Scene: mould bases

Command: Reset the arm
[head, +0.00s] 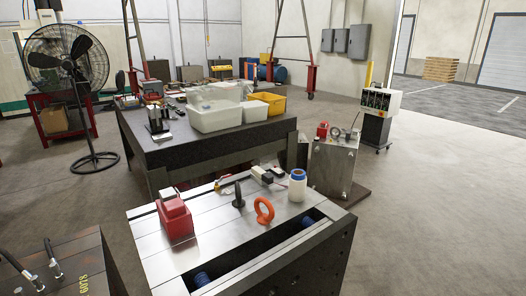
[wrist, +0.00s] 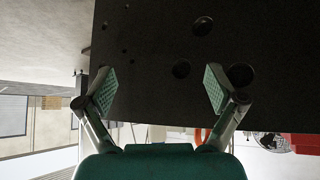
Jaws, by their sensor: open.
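My gripper (wrist: 159,90) shows only in the wrist view. Its two fingers with green ribbed pads stand wide apart, and nothing is between them. Behind the fingers is a dark steel face with several round holes (wrist: 150,45), which looks like the side of a mould base. I cannot tell how far it is from the fingertips. In the head view, the near mould base (head: 150,240) has a bright metal top. My arm and gripper do not show in the head view.
On the near mould base are a red block (head: 174,218), an orange lifting ring (head: 264,210), a dark ring (head: 238,195) and a white bottle (head: 298,186). A dark table (head: 150,148) with bins stands behind. A fan (head: 66,62) stands left. Floor at right (head: 440,200) is clear.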

